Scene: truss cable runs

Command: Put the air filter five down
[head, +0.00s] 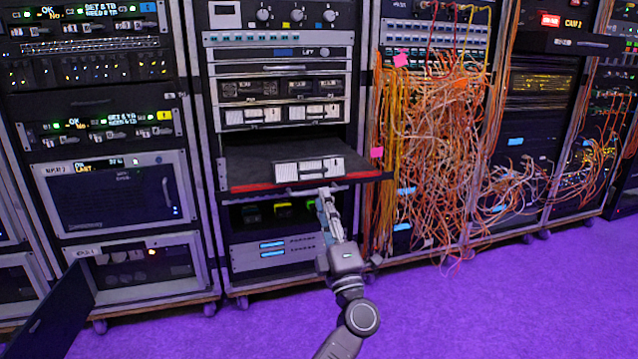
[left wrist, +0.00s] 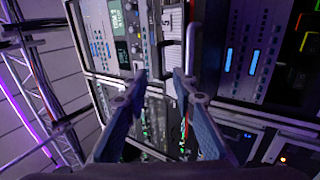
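A white, slotted module, which I take to be air filter five (head: 308,169), sits at the front of a dark pull-out shelf (head: 250,165) with a red front edge. In the left wrist view, a white piece marked 5 (left wrist: 171,27) shows just beyond the fingertips. My left gripper (head: 325,196) is just below and in front of the module. In the left wrist view its two fingers (left wrist: 159,76) stand apart, with nothing visibly gripped between them. Whether a fingertip touches the module cannot be told. My right gripper is not in view.
Two similar white-fronted modules (head: 283,114) sit in the rack slot above the shelf. Dense orange cables (head: 430,140) hang on the rack to the right. A dark open panel (head: 55,310) juts out at lower left. The purple floor (head: 480,310) in front is clear.

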